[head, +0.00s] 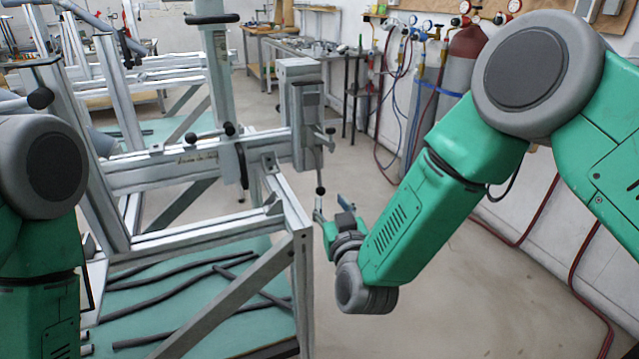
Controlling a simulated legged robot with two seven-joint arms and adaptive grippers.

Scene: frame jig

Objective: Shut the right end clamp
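The right end clamp (304,122) is a grey metal block standing at the right end of the jig's horizontal rail. A thin lever hangs down from its right side and ends in a black ball knob (320,190). My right gripper (331,204) is just below and to the right of the knob, with its fingers spread apart and nothing seen between them. One finger is close under the knob; I cannot tell whether they touch. My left arm comes in at the left edge, and its gripper is out of the picture.
The metal frame jig (300,225) fills the left and middle, with posts and diagonal braces. Dark tubes (165,295) lie on a green board low inside it. Gas cylinders (462,60) and red hoses stand along the right wall. The floor right of the jig is open.

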